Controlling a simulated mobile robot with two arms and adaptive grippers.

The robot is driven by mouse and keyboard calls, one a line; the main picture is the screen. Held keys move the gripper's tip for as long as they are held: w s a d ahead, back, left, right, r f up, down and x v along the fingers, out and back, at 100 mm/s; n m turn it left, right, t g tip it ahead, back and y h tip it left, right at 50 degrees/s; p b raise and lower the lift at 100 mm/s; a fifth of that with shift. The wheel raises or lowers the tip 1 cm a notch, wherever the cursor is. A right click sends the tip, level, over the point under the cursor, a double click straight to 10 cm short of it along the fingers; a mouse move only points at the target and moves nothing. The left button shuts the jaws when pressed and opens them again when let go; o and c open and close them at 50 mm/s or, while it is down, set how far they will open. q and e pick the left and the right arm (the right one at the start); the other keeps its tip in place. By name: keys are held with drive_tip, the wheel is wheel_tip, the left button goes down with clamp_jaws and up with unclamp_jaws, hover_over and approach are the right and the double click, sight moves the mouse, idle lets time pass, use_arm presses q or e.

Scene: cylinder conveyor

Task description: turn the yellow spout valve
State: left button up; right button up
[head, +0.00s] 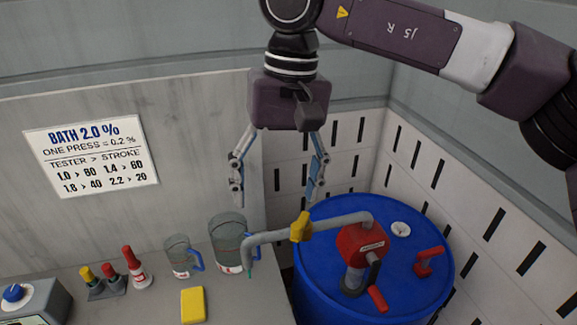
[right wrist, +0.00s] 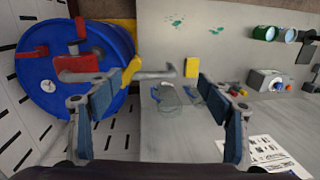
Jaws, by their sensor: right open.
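The yellow spout valve (head: 300,227) sits on the grey spout pipe (head: 340,221), which runs from a red pump (head: 362,243) on top of a blue drum (head: 415,212). My right gripper (head: 277,190) hangs open and empty above the valve, a little to its left in the head view, and is apart from it. In the right wrist view the yellow valve (right wrist: 131,70) shows just beside the left finger, which hides part of it and of the pipe. My right gripper (right wrist: 158,85) is open there too. My left gripper is not in view.
Two clear jugs, the larger (head: 228,242) near the spout's end, stand on the grey bench. A yellow block (head: 193,304), small bottles (head: 136,270) and a box with a blue knob (head: 30,298) are also there. Slotted walls (head: 430,165) stand close behind the drum.

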sight(297, 225)
drive_tip(key=shift+t+h, duration=0.3)
drive_tip(key=shift+h, duration=0.3)
drive_tip(key=d+f+b, duration=0.1)
drive_tip(key=f+b, duration=0.1)
drive_tip(key=b, duration=0.1)
drive_tip(key=w+d+f+b, duration=0.1)
drive_tip(key=d+f+b, duration=0.1)
drive_tip(key=b, duration=0.1)
drive_tip(key=shift+w+f, duration=0.1)
drive_tip(key=shift+f, duration=0.15)
drive_tip(key=shift+f+b, duration=1.25)
drive_tip(key=shift+f, duration=1.1)
drive_tip(key=shift+c, duration=0.2)
drive_tip(key=shift+d+r, duration=0.1)
drive_tip(key=c, duration=1.9)
